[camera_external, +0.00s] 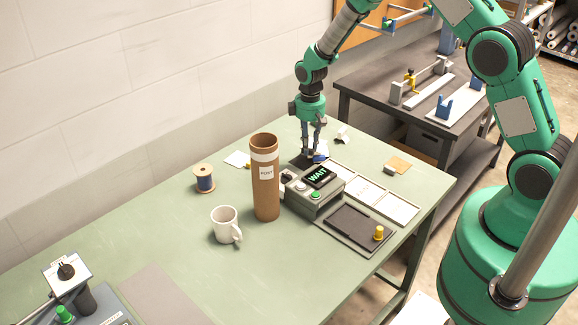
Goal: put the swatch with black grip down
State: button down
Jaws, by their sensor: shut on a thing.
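My gripper (312,152) points straight down behind the box with the WAIT display, low over the far part of the green table. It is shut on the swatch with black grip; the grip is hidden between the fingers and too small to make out. A dark flat patch (300,162) shows just left of the fingertips, and a small blue piece (320,158) shows just right of them. I cannot tell whether the held swatch touches the surface.
The WAIT box (316,195) and a tall brown POST tube (265,185) stand in front of my gripper. A white swatch (237,159), spool (204,180) and mug (225,226) are left. White panels (362,188), a dark tray (352,226) and a tan swatch (399,164) are right.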

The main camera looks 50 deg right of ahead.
jog(key=shift+w+a+f, duration=0.2)
jog(key=shift+w+a, duration=0.6)
jog(key=shift+w, duration=0.1)
jog(key=shift+w, duration=0.1)
jog(key=w, duration=0.5)
jog(key=w+f, duration=0.1)
jog(key=w, duration=0.4)
jog(key=w+p, duration=0.1)
jog(key=w, duration=0.4)
jog(key=shift+w+d+f, duration=0.1)
jog(key=shift+w+f, duration=0.1)
jog(key=shift+w, duration=0.2)
jog(key=shift+f, duration=0.1)
jog(key=shift+f, duration=1.65)
jog(key=shift+f, duration=0.2)
jog(key=c, duration=1.5)
grip_release()
jog(key=shift+c, duration=0.2)
jog(key=shift+r, duration=0.2)
